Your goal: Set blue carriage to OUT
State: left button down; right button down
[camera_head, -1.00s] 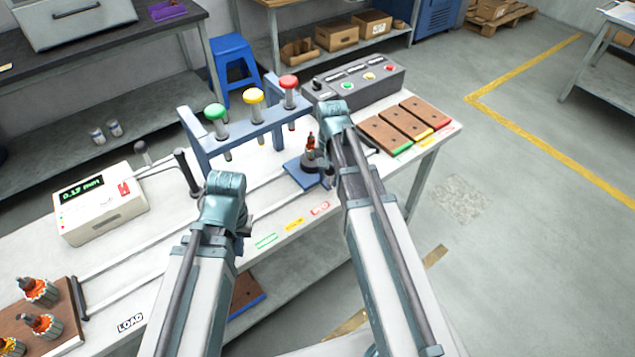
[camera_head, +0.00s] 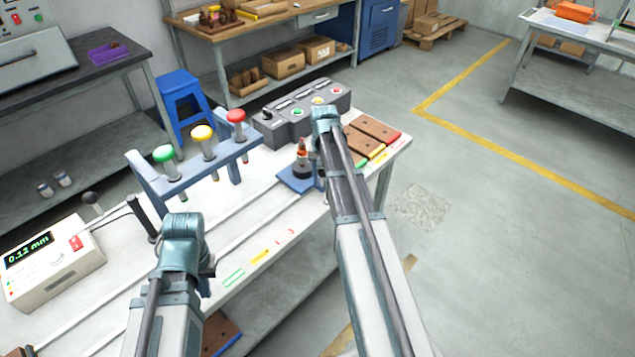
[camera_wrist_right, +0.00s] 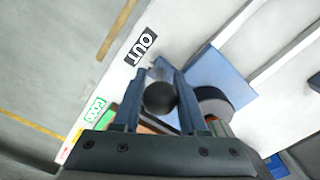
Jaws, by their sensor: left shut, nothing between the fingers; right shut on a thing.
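The blue carriage (camera_head: 297,180) is a flat blue plate at the far right part of the rails, carrying an upright armature with a copper-red top (camera_head: 302,150) in a dark round holder. In the right wrist view the blue plate (camera_wrist_right: 213,72) lies beside the black OUT label (camera_wrist_right: 140,48) on the table edge. My right gripper (camera_wrist_right: 158,98) is shut on the carriage's round black knob (camera_wrist_right: 160,98). In the head view the arm partly hides this grip. My left gripper (camera_head: 207,277) is shut and empty above the table front, well left of the carriage.
A blue frame with green, yellow and red buttons (camera_head: 236,117) spans the rails behind. A grey control box (camera_head: 302,115) and brown trays (camera_head: 372,130) stand at the right end. The gauge box (camera_head: 50,262) is at left. The coloured labels (camera_head: 260,256) line the front edge.

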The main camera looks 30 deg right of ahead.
pick_arm(q)
jog(key=shift+a, duration=0.1)
pick_arm(e)
jog(key=shift+w+d, duration=0.15)
jog(key=shift+d, duration=0.15)
jog(key=c, duration=0.5)
grip_release()
jog(key=shift+c, duration=0.2)
jog(key=shift+r, duration=0.1)
pick_arm(q)
jog(key=shift+r+p, duration=0.45)
jog(key=shift+p, duration=0.05)
pick_arm(e)
jog(key=shift+a+r, duration=0.1)
jog(key=shift+r, duration=0.3)
notch_tip(320, 180, up, 13)
jog(key=p, duration=1.3)
pick_arm(q)
notch_tip(320, 180, up, 13)
pick_arm(e)
jog(key=shift+f, duration=0.1)
